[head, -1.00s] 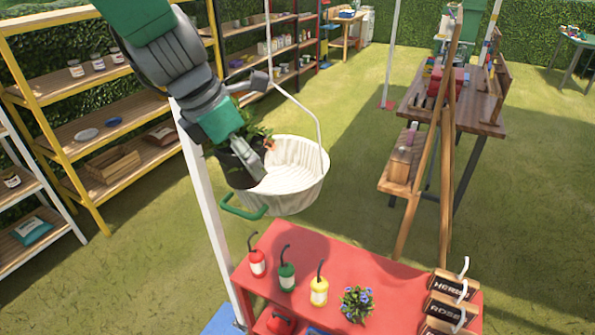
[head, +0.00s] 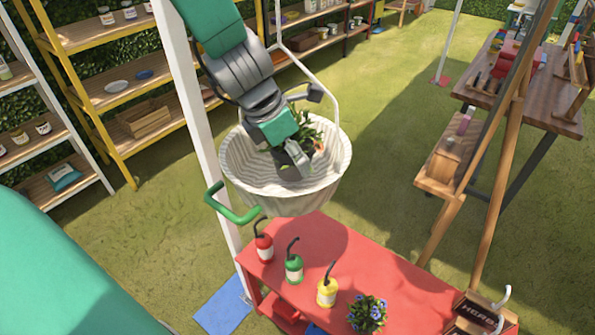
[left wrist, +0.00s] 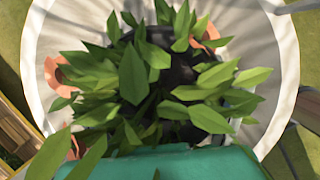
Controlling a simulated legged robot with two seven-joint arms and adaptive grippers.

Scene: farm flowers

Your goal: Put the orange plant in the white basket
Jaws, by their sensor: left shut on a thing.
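The orange plant (head: 311,130) has green leaves, a few orange blooms and a dark pot. My left gripper (head: 294,160) is shut on it, reaching down from above into the mouth of the white basket (head: 285,195). The fingertips are hidden there by leaves, and I cannot tell whether the pot touches the basket floor. My right gripper is not in view.
A red table (head: 350,265) below the basket holds red, green and yellow bottles and a blue-flowered plant (head: 366,313). A white post (head: 205,150) stands just left of the basket. A wooden easel (head: 500,150) is at the right. Yellow shelving (head: 125,95) stands behind at left.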

